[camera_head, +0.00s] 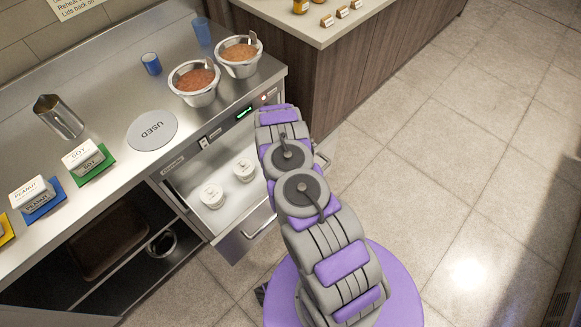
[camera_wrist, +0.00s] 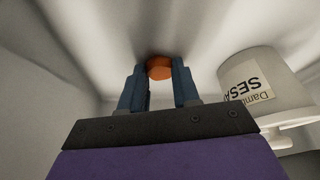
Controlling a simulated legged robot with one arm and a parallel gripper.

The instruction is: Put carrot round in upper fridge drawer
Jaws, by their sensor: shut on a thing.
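In the wrist view, the carrot round (camera_wrist: 159,68) is a small orange disc between the tips of my gripper (camera_wrist: 158,75). The two blue fingers are closed on it from both sides. The gripper is inside a pale, white-walled space. In the head view, the upper fridge drawer (camera_head: 226,211) is pulled out under the steel counter, with two white lidded tubs in it. My arm reaches toward the counter front and hides the gripper and the carrot round there.
A white tub labelled SESA… (camera_wrist: 262,88) stands close to the right of my gripper. In the drawer are a tub (camera_head: 212,196) and another tub (camera_head: 244,170). Two steel pots of orange sauce (camera_head: 194,82) sit above on the counter, beside a grey USED disc (camera_head: 152,131).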

